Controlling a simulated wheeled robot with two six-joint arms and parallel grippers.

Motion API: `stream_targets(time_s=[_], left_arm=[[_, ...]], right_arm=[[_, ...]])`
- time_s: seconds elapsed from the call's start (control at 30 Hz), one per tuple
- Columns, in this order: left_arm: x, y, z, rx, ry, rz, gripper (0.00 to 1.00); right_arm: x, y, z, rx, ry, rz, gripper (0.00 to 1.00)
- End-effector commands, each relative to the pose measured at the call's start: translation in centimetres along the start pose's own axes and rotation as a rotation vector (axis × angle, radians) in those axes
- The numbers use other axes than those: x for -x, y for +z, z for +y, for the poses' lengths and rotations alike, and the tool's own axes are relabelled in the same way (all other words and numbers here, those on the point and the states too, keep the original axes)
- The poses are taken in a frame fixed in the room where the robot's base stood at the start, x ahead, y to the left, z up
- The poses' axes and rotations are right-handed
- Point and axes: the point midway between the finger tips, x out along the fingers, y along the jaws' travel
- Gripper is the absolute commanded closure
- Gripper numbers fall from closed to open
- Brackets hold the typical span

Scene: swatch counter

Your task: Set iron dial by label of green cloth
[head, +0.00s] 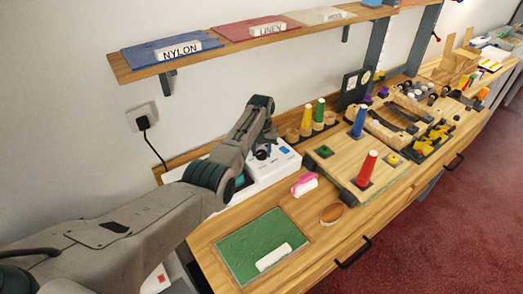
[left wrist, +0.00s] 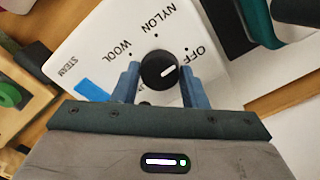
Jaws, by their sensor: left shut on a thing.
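The white iron control box (head: 280,165) stands on the counter against the wall, partly behind my left arm. Its black dial (left wrist: 159,70) has a white pointer line slanting to the upper right, towards the OFF side. The marks OFF, NYLON, WOOL and STEAM are readable in the left wrist view. My left gripper (head: 263,148) is at the dial; its two blue fingers (left wrist: 160,84) are shut on the dial from both sides. The green cloth (head: 240,240) lies flat at the counter's front left, with a white label block (head: 274,257) on it; its text is unreadable.
The shelf above holds a blue swatch labelled NYLON (head: 178,47), a red one labelled LINEN (head: 267,29) and a pale one (head: 322,15). A pink-topped block (head: 304,185), a brown brush-like thing (head: 331,213) and a wooden board with coloured cones (head: 366,170) stand right of the box.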

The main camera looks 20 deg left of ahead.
Motion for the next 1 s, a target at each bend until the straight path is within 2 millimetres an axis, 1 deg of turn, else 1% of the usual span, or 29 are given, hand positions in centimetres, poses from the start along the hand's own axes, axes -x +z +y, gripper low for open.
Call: stream_targets(time_s=[0.17, 0.8, 1.0], left_arm=[[0.1, 0.0, 0.0, 0.113, 0.000, -0.001, 0.84], [0.1, 0.0, 0.0, 0.696, 0.000, 0.000, 0.84], [0.1, 0.0, 0.0, 0.833, 0.000, 0.000, 0.84]], right_arm=[[0.4, -0.1, 0.0, 0.000, 0.000, 0.000, 1.00], [1.5, -0.2, 0.2, 0.000, 0.001, 0.000, 1.00], [1.7, -0.2, 0.3, 0.001, 0.001, 0.000, 1.00]])
